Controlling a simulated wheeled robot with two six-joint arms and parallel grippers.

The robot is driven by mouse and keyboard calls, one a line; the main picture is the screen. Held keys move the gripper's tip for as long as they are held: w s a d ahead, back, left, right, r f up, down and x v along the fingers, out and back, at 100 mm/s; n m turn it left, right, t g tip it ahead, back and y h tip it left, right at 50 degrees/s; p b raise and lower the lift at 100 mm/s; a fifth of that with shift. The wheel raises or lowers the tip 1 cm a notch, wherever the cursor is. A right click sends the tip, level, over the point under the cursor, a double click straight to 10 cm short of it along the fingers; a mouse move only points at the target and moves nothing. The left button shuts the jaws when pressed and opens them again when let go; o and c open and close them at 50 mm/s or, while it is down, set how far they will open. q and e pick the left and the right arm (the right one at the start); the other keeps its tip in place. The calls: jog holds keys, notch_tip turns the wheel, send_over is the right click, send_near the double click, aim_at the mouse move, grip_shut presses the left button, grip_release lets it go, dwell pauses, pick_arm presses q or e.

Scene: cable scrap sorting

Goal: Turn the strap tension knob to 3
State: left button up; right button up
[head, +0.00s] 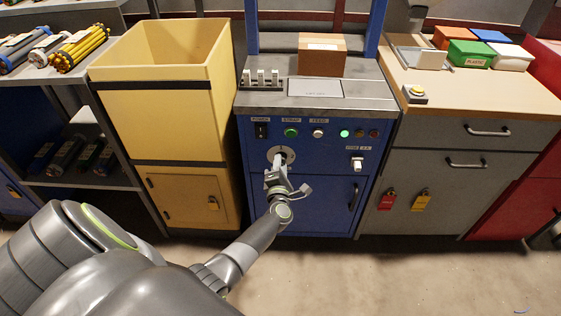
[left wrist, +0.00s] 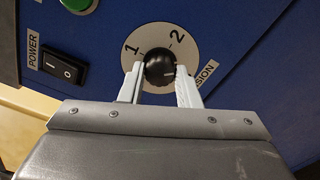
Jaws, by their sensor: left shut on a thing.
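The strap tension knob (left wrist: 158,66) is black and round, on a white dial plate (left wrist: 147,45) marked 1 and 2 in the left wrist view. Any other numbers are hidden. A small light mark shows on the knob's face; I cannot tell which number it points at. In the head view the dial plate (head: 288,153) sits on the blue machine's front panel. My left gripper (head: 278,164) is at the dial, its two pale fingers shut on either side of the knob. My right gripper is not in view.
On the blue panel, the power rocker switch (left wrist: 66,70) is left of the dial, and a green button (head: 291,132) is above it. Small lamps and a white switch (head: 357,164) are at right. A tall yellow bin (head: 160,115) stands left; a grey drawer cabinet (head: 440,185) stands right.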

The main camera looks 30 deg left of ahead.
pick_arm(q)
jog(key=shift+m+p, duration=1.85)
jog(key=shift+m, duration=2.05)
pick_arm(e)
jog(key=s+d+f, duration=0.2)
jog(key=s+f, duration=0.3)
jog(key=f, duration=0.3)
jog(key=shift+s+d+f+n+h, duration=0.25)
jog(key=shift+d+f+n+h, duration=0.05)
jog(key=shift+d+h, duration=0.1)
pick_arm(q)
jog(key=shift+f, duration=0.1)
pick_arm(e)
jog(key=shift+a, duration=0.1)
pick_arm(q)
jog(key=o, duration=1)
jog(key=shift+s+d, duration=0.1)
jog(key=p+v, duration=0.1)
jog(key=v, duration=1.6)
jog(key=shift+s+p, duration=0.15)
jog(key=shift+p, duration=0.25)
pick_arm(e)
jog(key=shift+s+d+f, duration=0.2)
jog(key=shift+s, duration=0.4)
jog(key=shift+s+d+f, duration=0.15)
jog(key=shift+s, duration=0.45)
